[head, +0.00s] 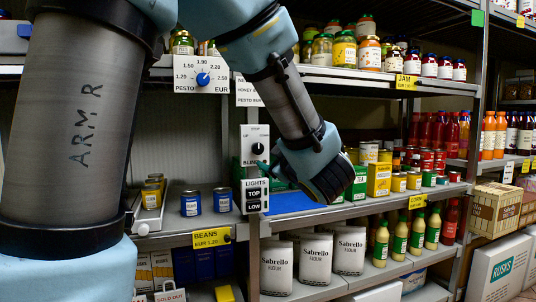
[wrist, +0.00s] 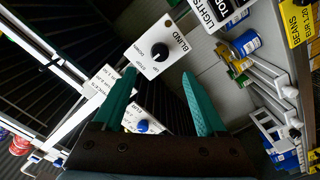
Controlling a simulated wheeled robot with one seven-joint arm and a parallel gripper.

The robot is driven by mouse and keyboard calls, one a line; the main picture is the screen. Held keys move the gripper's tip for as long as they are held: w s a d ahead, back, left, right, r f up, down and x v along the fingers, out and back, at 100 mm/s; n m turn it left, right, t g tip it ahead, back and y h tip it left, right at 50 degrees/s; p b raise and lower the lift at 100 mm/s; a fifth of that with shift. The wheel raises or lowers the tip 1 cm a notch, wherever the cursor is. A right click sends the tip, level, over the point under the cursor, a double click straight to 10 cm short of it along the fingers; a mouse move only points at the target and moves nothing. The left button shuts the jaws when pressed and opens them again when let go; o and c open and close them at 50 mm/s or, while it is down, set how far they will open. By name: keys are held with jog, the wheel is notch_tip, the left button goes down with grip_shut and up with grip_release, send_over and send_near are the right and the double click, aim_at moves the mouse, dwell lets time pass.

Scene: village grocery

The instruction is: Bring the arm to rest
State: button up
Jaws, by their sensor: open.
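My arm (head: 300,110) reaches across the head view from the upper left, bent down at the shelf front. My gripper (wrist: 158,75) shows in the wrist view with its two teal fingers apart and nothing between them. Its fingertips point toward the white BLIND plate with a black knob (wrist: 160,52). The knob also shows in the head view (head: 258,149). I cannot tell the exact gap between fingertips and plate. In the head view the fingers are mostly hidden behind my arm.
A LIGHTS switch plate (head: 254,196) hangs below the BLIND plate. A PESTO dial (head: 203,78) is upper left. Blue cans (head: 191,203) stand on the shelf at left, tea boxes (head: 379,179) at right. White flour bags (head: 313,258) stand below. Crates stand at far right.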

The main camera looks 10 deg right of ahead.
dwell(0.3)
jog(key=w+a+f+m+g+h, duration=0.2)
jog(key=f+m+g+h, duration=0.15)
jog(key=f, duration=0.35)
jog(key=w+a+f+m+g+h, duration=0.2)
jog(key=a+f+m+g, duration=0.15)
jog(key=f, duration=0.25)
jog(key=s+a+f+m+g+y, duration=0.35)
jog(key=s+a+f+g, duration=0.55)
jog(key=s+a+f, duration=0.45)
jog(key=a+r+p, duration=0.1)
jog(key=r+p, duration=0.8)
jog(key=s+a+r+m+p, duration=0.1)
jog(key=a+r+p, duration=0.1)
jog(key=r+p, duration=0.7)
jog(key=shift+s+a+r, duration=0.15)
jog(key=shift+s+r, duration=0.1)
jog(key=shift+r, duration=0.1)
